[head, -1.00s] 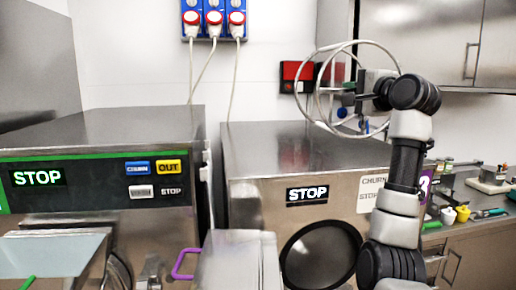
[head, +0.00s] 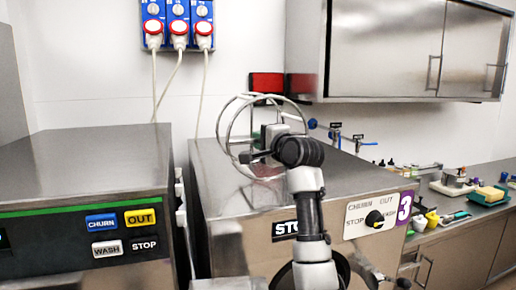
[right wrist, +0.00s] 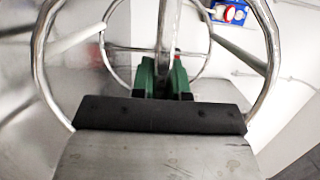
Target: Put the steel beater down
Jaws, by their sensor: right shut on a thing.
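The steel beater (head: 220,128), a frame of round metal hoops and bars, is held up in front of the wall, over the top of the freezer marked 3 in the head view. My right gripper (head: 262,152) is shut on it. In the right wrist view, the green fingers of my right gripper (right wrist: 163,80) close around the beater's middle bar, and the hoops of the beater (right wrist: 41,45) spread around them. I cannot tell whether the beater touches the freezer top. My left gripper is not in view.
The freezer marked 3 (head: 240,205) stands beside another freezer (head: 75,165) on the left, with a narrow gap between. A steel counter (head: 477,208) at the right holds a yellow sponge (head: 490,194), cups and small tools. A wall cabinet (head: 385,55) hangs above.

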